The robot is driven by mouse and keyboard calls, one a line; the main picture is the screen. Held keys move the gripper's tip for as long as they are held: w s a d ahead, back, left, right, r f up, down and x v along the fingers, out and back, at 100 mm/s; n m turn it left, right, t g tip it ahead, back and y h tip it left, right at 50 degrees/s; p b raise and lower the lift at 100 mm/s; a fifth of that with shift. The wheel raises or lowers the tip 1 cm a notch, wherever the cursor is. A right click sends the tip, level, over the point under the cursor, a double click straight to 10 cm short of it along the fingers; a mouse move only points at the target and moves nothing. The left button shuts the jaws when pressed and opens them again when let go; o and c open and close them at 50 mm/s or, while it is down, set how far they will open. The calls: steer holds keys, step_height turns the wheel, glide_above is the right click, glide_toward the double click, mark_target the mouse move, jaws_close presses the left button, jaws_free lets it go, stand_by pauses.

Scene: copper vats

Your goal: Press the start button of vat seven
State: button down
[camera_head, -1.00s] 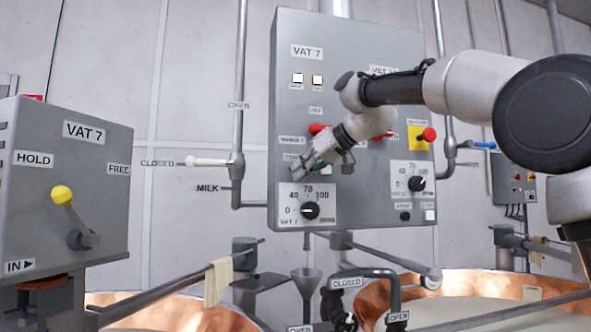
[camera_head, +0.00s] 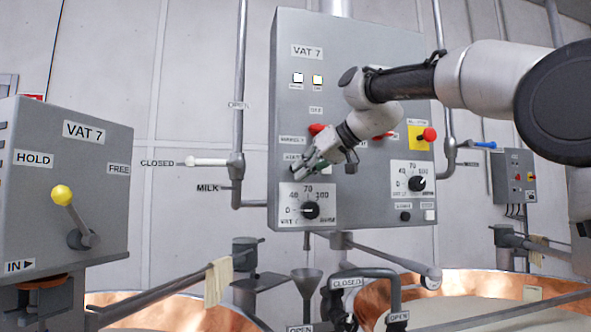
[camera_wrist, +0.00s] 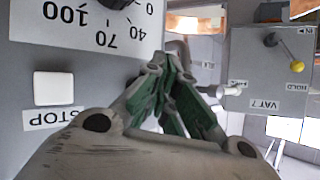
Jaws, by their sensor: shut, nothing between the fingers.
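The grey VAT 7 control panel (camera_head: 290,80) fills the middle of the head view. My gripper (camera_head: 300,172) is shut and empty, in front of the panel's lower left, just above the left dial (camera_head: 310,210). A small label (camera_head: 293,157), too blurred to read surely, shows by the fingertips. The start button cannot be made out; the gripper may cover it. In the wrist view, which is upside down, the closed fingers (camera_wrist: 172,65) lie beside the dial (camera_wrist: 115,3). A white button (camera_wrist: 53,88) labelled STOP is left of them. I cannot tell whether the fingertips touch the panel.
A red knob (camera_head: 318,129) sits just above the gripper, and a red button on a yellow plate (camera_head: 420,138) is at right. A grey VAT 7 box (camera_head: 100,155) with a yellow-knobbed lever stands left. Pipes and copper vats (camera_head: 460,285) lie below.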

steer(key=shift+s+d, duration=0.25)
steer(key=shift+s, duration=0.55)
steer(key=shift+s+d, duration=0.2)
steer(key=shift+s, duration=0.55)
steer(key=shift+s+d, duration=0.25)
steer(key=shift+s, duration=0.55)
steer(key=s+d+f+m+g+h, duration=0.1)
steer(key=s+d+f+m+h, duration=0.15)
steer(key=d+f, duration=0.45)
steer(key=s+d+f+m+g+h, duration=0.1)
steer(key=s+d+f+h, duration=0.2)
steer(key=f, duration=0.8)
steer(key=s+d+f+m+h, duration=0.1)
steer(key=s+d+f, duration=0.4)
steer(key=s+d, duration=0.2)
steer(key=s+d+f+m+h, duration=0.2)
steer(key=s+d+f, duration=0.4)
steer(key=s+d, duration=0.2)
steer(key=s+d+f+m+g+h, duration=0.1)
steer(key=s+d+f, duration=0.4)
steer(key=s+d, duration=0.3)
steer(key=d, duration=0.2)
steer(key=shift+s+d+f, duration=0.2)
steer(key=shift+d+f, duration=0.15)
steer(key=shift+m, duration=0.25)
